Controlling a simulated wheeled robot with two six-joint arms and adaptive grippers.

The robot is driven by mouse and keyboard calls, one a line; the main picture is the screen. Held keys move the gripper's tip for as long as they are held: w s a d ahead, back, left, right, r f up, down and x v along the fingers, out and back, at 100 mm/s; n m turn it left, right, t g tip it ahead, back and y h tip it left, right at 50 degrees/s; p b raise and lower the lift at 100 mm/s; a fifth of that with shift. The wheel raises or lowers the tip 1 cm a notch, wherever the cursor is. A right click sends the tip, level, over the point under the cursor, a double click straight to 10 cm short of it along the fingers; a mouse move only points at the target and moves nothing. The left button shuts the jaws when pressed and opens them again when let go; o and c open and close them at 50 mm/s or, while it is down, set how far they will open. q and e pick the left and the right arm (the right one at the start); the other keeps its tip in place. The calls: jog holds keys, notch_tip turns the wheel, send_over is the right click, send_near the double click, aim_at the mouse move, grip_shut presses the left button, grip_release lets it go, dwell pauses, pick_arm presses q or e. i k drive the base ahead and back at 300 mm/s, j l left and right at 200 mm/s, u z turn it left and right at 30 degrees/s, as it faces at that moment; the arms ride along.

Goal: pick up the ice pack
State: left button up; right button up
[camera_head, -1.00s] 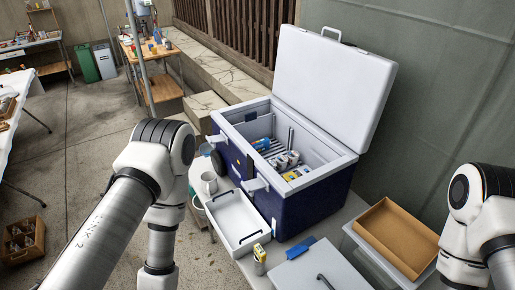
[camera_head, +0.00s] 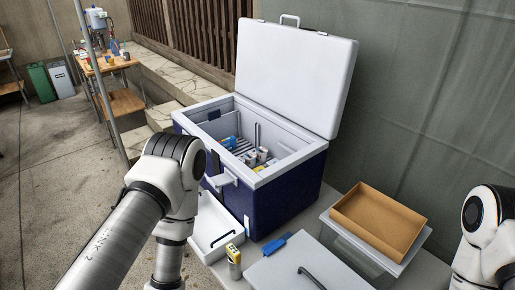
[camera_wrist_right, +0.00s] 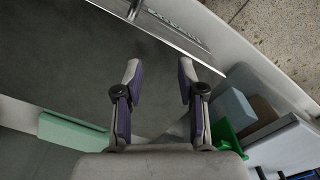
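No object is clearly recognizable as the ice pack. A small blue item (camera_head: 229,142) lies inside the open blue-and-white cooler (camera_head: 282,199), among other small items that I cannot make out. Another flat blue item (camera_head: 277,242) lies on the table in front of the cooler. In the right wrist view my right gripper (camera_wrist_right: 158,78) is open, with its two fingers apart and nothing between them. Only parts of my arms show in the head view; my left gripper is not visible.
The cooler's lid (camera_head: 292,75) stands raised. A white tray (camera_head: 213,230) sits at its front, near a yellow-labelled item (camera_head: 234,262). A brown open box (camera_head: 378,222) rests on a pale bin to the right. A grey lid (camera_head: 305,268) with a dark handle lies in front.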

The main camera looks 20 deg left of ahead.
aim_at(230, 143)
jog(key=i+j+z, duration=0.1)
jog(key=j+z, duration=0.35)
jog(key=i+j+z, duration=0.1)
jog(key=j+z, duration=0.65)
jog(key=z, duration=0.15)
